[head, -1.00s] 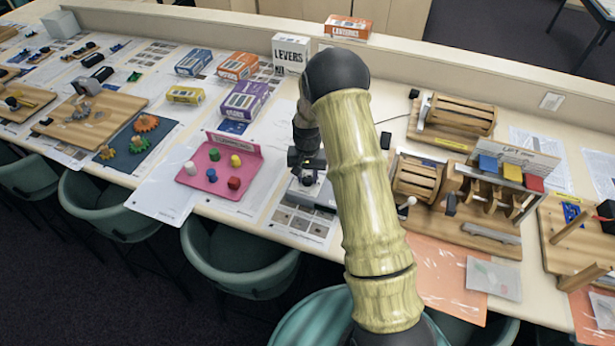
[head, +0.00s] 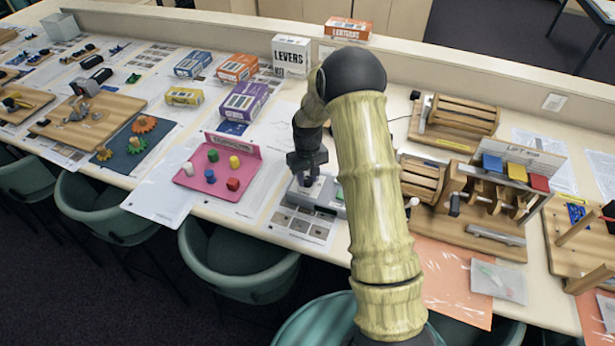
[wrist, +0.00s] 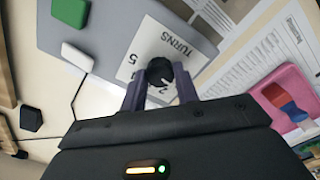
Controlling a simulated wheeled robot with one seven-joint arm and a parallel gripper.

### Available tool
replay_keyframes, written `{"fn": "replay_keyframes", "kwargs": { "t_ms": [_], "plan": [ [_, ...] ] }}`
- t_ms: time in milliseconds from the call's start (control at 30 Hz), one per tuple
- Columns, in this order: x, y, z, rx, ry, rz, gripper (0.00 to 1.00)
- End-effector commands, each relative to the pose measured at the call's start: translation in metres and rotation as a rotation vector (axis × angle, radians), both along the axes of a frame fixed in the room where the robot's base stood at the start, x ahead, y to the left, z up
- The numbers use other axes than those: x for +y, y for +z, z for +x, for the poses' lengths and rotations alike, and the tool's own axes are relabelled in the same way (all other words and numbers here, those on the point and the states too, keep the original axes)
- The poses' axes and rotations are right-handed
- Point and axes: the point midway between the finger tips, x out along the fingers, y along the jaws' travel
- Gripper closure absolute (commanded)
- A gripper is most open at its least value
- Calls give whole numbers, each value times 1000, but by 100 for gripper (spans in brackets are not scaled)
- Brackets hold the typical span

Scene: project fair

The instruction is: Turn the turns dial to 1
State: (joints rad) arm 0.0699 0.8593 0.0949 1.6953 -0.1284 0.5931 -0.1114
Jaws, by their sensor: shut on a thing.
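The turns dial (wrist: 160,70) is a round black knob on a white plate (wrist: 152,40) marked TURNS, with printed numbers partly hidden around it. A small pale mark shows on the knob; I cannot tell which number it points to. My gripper (wrist: 160,90) is shut on the dial, one finger on each side. In the head view my gripper (head: 306,178) points down over the grey device (head: 328,198), and the dial is mostly hidden under it.
A pink tray (head: 222,187) with coloured pieces stands to the left. Wooden machines (head: 470,205) stand to the right, close to my arm. Boxes (head: 245,100) stand behind.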

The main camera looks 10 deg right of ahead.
Motion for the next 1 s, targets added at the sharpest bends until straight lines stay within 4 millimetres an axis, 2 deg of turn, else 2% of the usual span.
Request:
{"fn": "replay_keyframes", "kwargs": {
  "t_ms": [300, 333, 400, 433, 767, 867, 1000],
  "plan": [
    [0, 1, 1, -2, 3, -1, 92],
    [0, 1, 1, -2, 3, -1, 64],
    [0, 1, 1, -2, 3, -1, 50],
    [0, 1, 1, -2, 3, -1, 48],
    [0, 2, 0, -1, 1, -1, 48],
    [0, 8, 1, -1, 1, -1, 48],
    [0, 27, 1, -5, 1, 0, 48]
  ]
}}
